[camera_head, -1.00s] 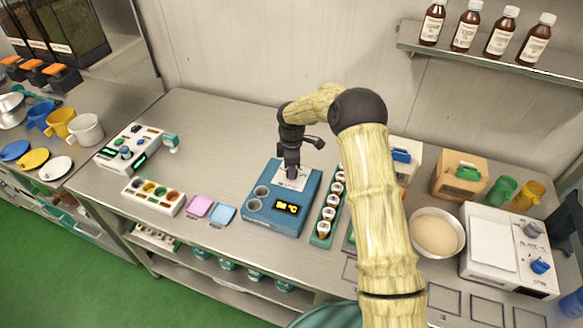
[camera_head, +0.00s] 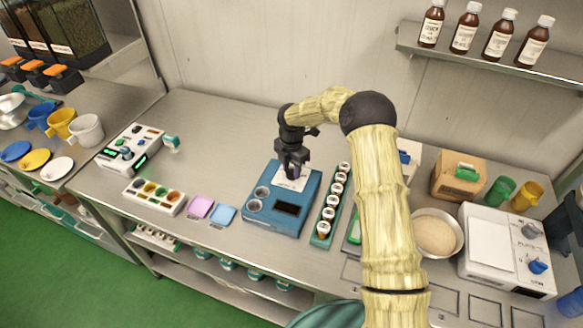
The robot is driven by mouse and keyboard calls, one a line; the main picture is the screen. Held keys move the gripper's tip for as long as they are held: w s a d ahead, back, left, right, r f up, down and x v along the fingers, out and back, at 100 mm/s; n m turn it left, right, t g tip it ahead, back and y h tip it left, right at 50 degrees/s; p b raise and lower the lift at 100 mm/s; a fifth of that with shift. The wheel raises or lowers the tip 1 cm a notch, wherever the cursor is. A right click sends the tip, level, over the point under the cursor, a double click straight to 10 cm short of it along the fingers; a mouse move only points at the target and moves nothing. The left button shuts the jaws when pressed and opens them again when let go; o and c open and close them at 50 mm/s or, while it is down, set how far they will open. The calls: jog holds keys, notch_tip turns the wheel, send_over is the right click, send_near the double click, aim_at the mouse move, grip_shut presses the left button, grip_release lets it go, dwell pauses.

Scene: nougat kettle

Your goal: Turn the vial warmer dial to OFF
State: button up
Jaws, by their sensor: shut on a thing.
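The vial warmer (camera_head: 281,223) is a blue box on the metal bench, with two round wells on its left and a display (camera_head: 288,208) that is dark. A white label plate (camera_head: 293,181) lies on its upper part. My gripper (camera_head: 293,173) reaches down onto this plate from above and is shut on the dial there. The dial is mostly hidden by the fingers, so its pointer and the markings cannot be read.
A green rack of capped vials (camera_head: 329,212) stands close to the warmer's right. Pink and blue pads (camera_head: 222,214) lie to its left, beside a white tray with coloured wells (camera_head: 154,196). The bench behind the warmer is clear.

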aim_at(291, 169)
jog(key=shift+w+r, duration=0.1)
dwell(0.4)
jog(key=o, duration=1)
notch_tip(291, 169, up, 17)
jog(key=b, duration=0.3)
jog(key=shift+r, duration=0.15)
